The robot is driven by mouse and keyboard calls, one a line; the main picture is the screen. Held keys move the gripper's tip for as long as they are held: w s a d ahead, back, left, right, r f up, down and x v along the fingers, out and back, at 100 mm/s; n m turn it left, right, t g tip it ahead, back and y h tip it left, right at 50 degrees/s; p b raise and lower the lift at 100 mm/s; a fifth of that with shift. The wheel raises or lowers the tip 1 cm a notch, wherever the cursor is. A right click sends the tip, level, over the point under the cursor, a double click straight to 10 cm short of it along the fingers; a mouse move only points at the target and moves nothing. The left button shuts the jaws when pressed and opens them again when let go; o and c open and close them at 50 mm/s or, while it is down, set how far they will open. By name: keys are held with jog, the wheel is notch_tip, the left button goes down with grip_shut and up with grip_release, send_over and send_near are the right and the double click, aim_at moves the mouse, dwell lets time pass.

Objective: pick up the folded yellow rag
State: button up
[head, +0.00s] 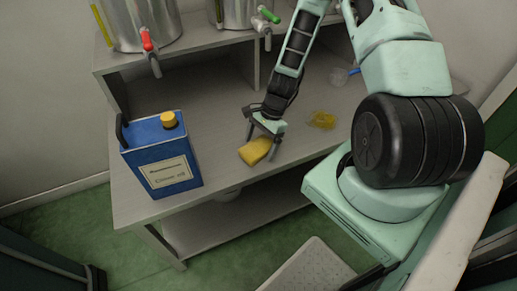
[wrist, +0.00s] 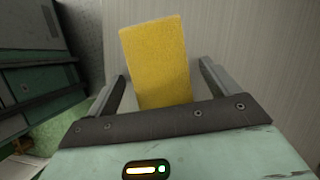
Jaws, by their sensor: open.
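The folded yellow rag (head: 255,151) is a thick, fuzzy rectangular pad lying on the grey bench near its front edge. My gripper (head: 262,142) is open and points down right over it. In the wrist view the rag (wrist: 156,55) appears between the two fingers (wrist: 162,75), slightly turned, with a gap on either side. Its near end is hidden behind the gripper's dark palm edge. I cannot tell how far the fingertips are above the bench.
A blue oil can (head: 162,155) with a yellow cap stands left on the bench (head: 205,122). A flat, shiny yellow patch (head: 321,120) lies to the right of the gripper. Steel tanks with a red-handled tap (head: 149,48) and a green-handled tap (head: 266,18) stand on the raised shelf behind.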

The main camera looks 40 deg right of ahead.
aim_at(260, 145)
jog(key=c, duration=1.1)
jog(key=shift+o, duration=0.2)
notch_tip(260, 145, up, 10)
jog(key=shift+p, duration=0.45)
jog(key=shift+o, duration=0.9)
jog(key=shift+c, duration=0.5)
